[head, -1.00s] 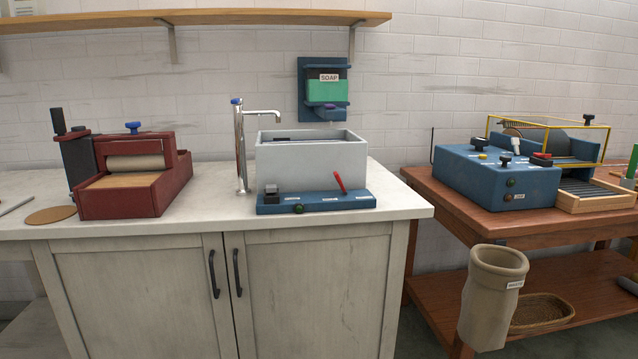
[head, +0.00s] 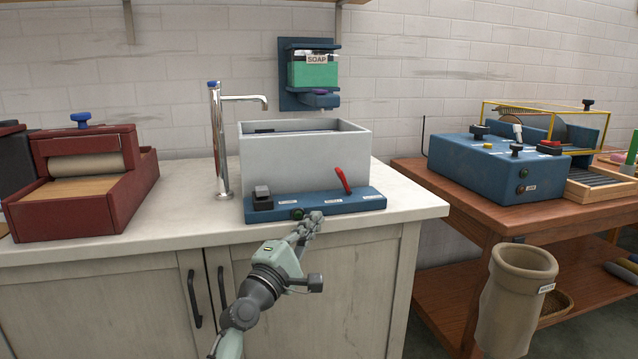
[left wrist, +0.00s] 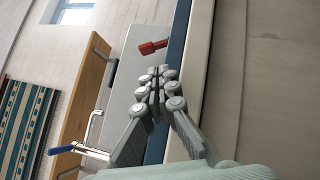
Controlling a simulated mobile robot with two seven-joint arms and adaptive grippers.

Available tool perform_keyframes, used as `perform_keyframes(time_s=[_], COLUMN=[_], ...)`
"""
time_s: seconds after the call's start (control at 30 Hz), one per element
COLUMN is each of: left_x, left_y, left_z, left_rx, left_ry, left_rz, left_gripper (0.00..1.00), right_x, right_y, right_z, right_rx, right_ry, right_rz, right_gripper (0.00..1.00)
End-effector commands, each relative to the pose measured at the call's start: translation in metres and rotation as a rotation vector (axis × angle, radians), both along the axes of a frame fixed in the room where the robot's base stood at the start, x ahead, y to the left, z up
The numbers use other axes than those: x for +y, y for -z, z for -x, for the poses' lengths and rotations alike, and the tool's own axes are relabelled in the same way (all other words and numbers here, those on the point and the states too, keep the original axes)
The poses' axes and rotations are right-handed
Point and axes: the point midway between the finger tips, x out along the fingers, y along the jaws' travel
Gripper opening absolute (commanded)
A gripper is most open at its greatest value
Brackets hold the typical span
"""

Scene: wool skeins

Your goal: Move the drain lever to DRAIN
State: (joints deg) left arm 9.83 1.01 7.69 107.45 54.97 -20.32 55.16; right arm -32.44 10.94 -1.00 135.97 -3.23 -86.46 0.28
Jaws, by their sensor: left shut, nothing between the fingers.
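The drain lever (head: 344,180) is a red handle on the blue control strip (head: 362,202) in front of the grey basin (head: 300,163). It leans up and to the left in the head view. White labels lie along the strip, too small to read. My left gripper (head: 316,216) is shut and empty, at the strip's front edge, below and left of the lever. In the left wrist view the red lever (left wrist: 152,47) stands just beyond the shut fingertips (left wrist: 158,78), apart from them. My right gripper is not in view.
A black block (head: 262,198) and a green button (head: 298,213) sit on the strip's left part. A tall faucet (head: 220,150) stands left of the basin, and a soap dispenser (head: 313,72) hangs behind. A red press (head: 85,180) stands on the left counter.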

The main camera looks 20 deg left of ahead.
Motion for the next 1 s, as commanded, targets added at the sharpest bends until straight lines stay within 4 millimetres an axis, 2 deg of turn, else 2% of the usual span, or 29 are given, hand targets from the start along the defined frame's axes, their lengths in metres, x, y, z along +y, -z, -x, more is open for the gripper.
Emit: perform_keyframes(time_s=[0.2, 0.63, 0.77, 1.0], left_x=[0.006, 0.007, 0.005, -0.001], left_y=[-0.020, -0.022, -0.028, -0.041], left_z=[-0.002, -0.005, -0.019, -0.061], left_rx=[-0.043, -0.046, -0.046, -0.046], left_ry=[0.000, 0.000, 0.000, 0.001], left_rz=[0.084, 0.089, 0.090, 0.089], left_gripper=[0.00, 0.00, 0.00, 0.00], right_x=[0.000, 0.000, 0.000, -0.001], right_y=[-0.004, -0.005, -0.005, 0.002], right_z=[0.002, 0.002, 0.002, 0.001], right_rx=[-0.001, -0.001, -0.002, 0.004], right_ry=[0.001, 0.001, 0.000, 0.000], right_rz=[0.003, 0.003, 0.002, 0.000], right_gripper=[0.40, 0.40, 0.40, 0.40])
